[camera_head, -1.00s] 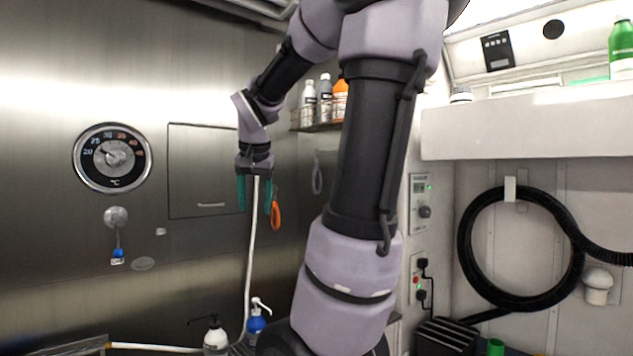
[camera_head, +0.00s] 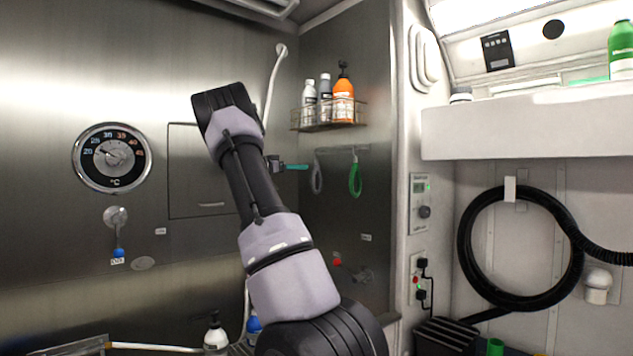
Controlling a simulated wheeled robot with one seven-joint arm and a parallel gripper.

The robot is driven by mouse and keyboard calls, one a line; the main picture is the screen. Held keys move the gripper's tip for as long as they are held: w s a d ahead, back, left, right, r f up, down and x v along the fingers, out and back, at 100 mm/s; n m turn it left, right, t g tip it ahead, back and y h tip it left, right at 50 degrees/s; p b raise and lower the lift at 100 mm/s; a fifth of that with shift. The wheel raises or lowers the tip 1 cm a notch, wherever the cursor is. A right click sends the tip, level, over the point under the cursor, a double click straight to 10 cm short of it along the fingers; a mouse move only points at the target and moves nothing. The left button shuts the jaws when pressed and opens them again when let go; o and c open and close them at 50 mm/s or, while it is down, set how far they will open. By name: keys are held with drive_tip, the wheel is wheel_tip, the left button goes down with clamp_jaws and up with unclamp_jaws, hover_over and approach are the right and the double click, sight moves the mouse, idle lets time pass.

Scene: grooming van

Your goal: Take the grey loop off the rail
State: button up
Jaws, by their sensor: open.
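The grey loop (camera_head: 317,176) hangs from the left part of the rail (camera_head: 345,149) on the steel wall, below the bottle shelf. A green loop (camera_head: 355,179) hangs to its right on the same rail. My gripper (camera_head: 302,167) shows small beyond my forearm, its teal fingers pointing right towards the grey loop. It is open, and the fingers show nearly edge-on. The fingertips look just left of the grey loop; I cannot tell the depth gap or whether they touch it. My arm hides part of the gripper.
A wire shelf (camera_head: 330,126) with an orange bottle (camera_head: 343,100) and other bottles sits just above the rail. Wall around the green loop is clear.

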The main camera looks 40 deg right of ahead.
sight(314, 165)
drive_tip(key=d, duration=0.4)
drive_tip(key=shift+d, duration=0.25)
drive_tip(key=d, duration=0.5)
drive_tip(key=shift+s+d+r, duration=0.15)
drive_tip(key=shift+r, duration=0.15)
clamp_jaws()
idle(0.8)
